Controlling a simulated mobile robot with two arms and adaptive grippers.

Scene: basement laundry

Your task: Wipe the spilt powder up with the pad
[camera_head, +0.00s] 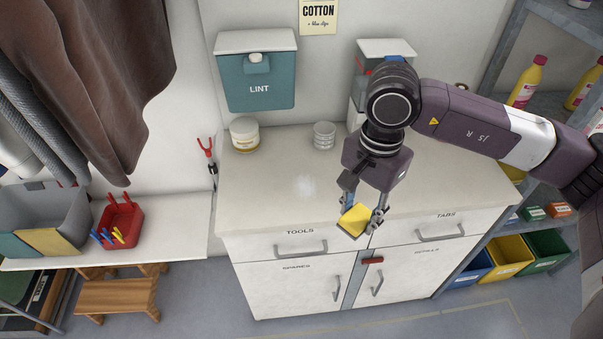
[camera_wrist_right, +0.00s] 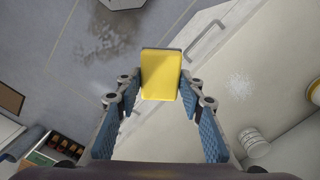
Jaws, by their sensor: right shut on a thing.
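The spilt powder (camera_head: 306,186) is a faint white patch on the pale worktop (camera_head: 265,165), left of my right gripper; it also shows in the wrist view (camera_wrist_right: 240,85). The yellow pad (camera_head: 354,220) is held between the fingers of my right gripper (camera_head: 362,211). In the wrist view the pad (camera_wrist_right: 161,75) sticks out beyond the blue-lined fingers. The pad is apart from the powder and appears over the worktop's front edge, in front of the drawers. My left gripper is not in view.
A ribbed grey tin (camera_head: 324,135) and a lidded jar (camera_head: 244,133) stand at the worktop's back. A teal lint box (camera_head: 257,80) hangs above. A dispenser (camera_head: 376,62) is behind my arm. Shelves with bottles (camera_head: 527,82) are right. The worktop around the powder is clear.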

